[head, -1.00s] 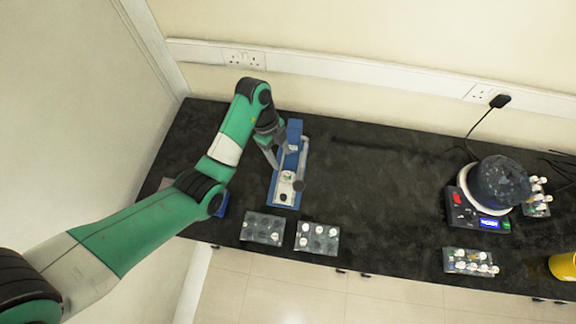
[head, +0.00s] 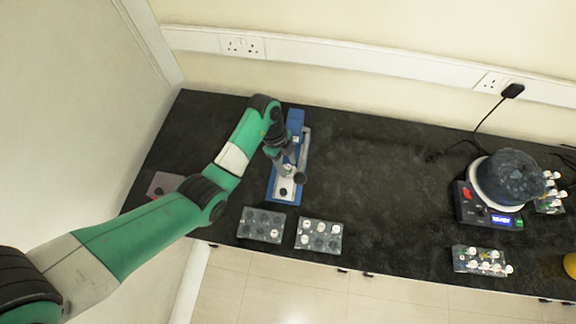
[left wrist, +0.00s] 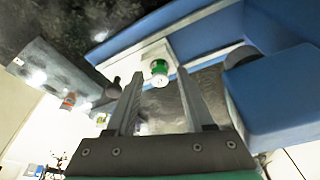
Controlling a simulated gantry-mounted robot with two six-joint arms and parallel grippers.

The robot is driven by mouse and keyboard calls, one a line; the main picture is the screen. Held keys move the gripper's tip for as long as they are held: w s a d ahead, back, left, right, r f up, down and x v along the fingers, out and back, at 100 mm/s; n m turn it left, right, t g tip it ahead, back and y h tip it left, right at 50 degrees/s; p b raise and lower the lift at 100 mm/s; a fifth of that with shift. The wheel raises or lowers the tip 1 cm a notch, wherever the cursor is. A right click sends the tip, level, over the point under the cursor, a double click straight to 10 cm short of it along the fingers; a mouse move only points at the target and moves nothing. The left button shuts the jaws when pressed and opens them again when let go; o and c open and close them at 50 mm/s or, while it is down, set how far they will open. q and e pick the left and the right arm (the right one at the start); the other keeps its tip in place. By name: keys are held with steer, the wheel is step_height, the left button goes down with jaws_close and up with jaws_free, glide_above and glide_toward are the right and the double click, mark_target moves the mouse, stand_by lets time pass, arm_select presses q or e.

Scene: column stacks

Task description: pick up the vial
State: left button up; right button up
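The vial (left wrist: 160,76) has a green and white cap and shows in the left wrist view, standing at the white plate of a blue device. The blue device (head: 296,123) stands on the dark bench in the head view, where my gripper hides the vial. My left gripper (head: 288,170) is over the device's white plate. In the left wrist view my left gripper (left wrist: 160,88) is open, its two fingers on either side of the vial's cap with gaps between. Whether the fingers reach down beside the vial is hard to tell. My right gripper is not in view.
Two vial racks (head: 262,225) (head: 319,235) stand near the bench's front edge. At the right are a scale (head: 464,204) bearing a dark round vessel (head: 511,180), another vial rack (head: 466,265) and a yellow object (head: 570,265). The bench's middle is clear.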

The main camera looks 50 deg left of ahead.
arm_select(q)
jaws_close()
